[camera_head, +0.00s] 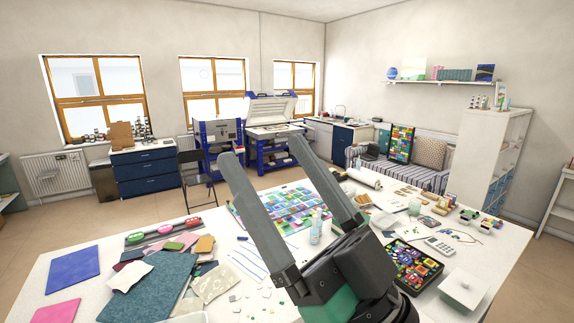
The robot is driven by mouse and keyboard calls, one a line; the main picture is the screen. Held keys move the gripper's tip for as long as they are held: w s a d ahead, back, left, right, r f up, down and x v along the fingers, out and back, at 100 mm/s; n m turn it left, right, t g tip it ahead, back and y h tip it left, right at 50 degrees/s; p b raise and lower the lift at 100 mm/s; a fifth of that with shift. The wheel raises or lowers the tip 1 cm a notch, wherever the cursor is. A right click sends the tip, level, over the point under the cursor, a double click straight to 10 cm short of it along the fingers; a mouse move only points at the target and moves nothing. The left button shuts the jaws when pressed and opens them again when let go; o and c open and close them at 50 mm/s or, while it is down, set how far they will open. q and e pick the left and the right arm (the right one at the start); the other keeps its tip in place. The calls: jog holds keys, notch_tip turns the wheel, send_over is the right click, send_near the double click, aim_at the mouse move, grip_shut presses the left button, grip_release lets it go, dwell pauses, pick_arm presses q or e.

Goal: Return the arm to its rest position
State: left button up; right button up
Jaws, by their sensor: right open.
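My right gripper (262,146) is large in the middle of the head view, raised in front of the camera, above the work table (30,286). Its two long grey fingers stand well apart and point up and away, with nothing between them. The finger tips overlap the far kiln area in the picture. The gripper body hides part of the table's near middle. My left gripper does not show.
The table carries a coloured glass panel (289,205), a small bottle (316,228), a teal sheet (148,290), a black tray of coloured pieces (401,267) and a white lidded box (464,287). A blue-framed kiln (270,112) stands beyond the table.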

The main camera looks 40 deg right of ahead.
notch_tip(320, 180, up, 21)
jog(key=s+p, duration=0.1)
jog(key=p, duration=1.8)
jog(key=shift+s+a+m+t, duration=0.15)
jog(key=shift+s+m+t, duration=0.1)
jog(key=shift+m+t, duration=0.05)
